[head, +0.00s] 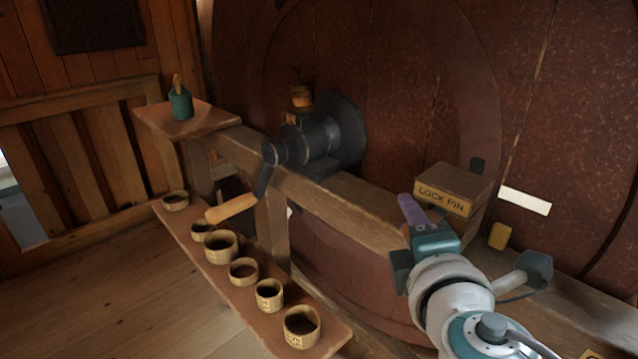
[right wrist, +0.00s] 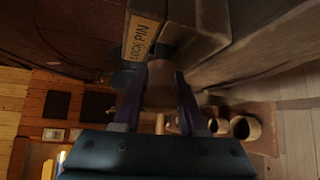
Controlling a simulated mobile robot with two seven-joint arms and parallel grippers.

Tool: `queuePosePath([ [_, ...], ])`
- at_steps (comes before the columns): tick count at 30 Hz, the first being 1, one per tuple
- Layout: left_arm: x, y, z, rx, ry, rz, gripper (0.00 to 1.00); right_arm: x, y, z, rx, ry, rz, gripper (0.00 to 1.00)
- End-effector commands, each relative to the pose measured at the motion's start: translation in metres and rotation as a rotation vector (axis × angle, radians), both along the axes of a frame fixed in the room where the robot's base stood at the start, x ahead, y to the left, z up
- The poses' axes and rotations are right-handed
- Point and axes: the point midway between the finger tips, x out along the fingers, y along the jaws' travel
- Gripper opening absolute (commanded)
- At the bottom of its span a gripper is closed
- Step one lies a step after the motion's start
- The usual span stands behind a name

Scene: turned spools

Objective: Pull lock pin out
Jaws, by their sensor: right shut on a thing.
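The lock pin block (head: 462,184) is a brown wooden box on the wooden beam, with a yellow "LOCK PIN" label facing left. The label (right wrist: 143,38) also shows at the top of the right wrist view. My right gripper (head: 411,212) is at the block's left side, just below the label. In the right wrist view its two purple fingers (right wrist: 158,104) are shut on a brown, rounded piece (right wrist: 160,84), which appears to be the lock pin's handle. How far the pin sits in the block is hidden. My left gripper is out of view.
A dark winch hub with a crank handle (head: 231,208) stands left of the block. Several wooden cups, one being a front cup (head: 301,327), stand on a low shelf (head: 237,292). A green pot (head: 181,104) sits on a corner ledge. A huge round wooden wall rises behind the beam (head: 345,205).

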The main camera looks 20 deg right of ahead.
Motion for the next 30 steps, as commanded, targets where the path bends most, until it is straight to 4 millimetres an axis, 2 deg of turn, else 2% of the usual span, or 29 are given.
queuePosePath([
  [1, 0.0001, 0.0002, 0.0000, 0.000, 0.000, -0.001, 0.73, -0.0001, 0.0000, 0.0000, 0.000, 0.000, 0.000, 0.11],
  [4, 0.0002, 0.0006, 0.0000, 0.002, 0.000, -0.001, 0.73, -0.0001, 0.0002, 0.0000, 0.000, 0.000, 0.000, 0.00],
  [30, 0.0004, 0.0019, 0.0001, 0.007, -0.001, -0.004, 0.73, -0.0001, 0.0002, 0.0000, 0.000, 0.000, 0.000, 0.00],
])
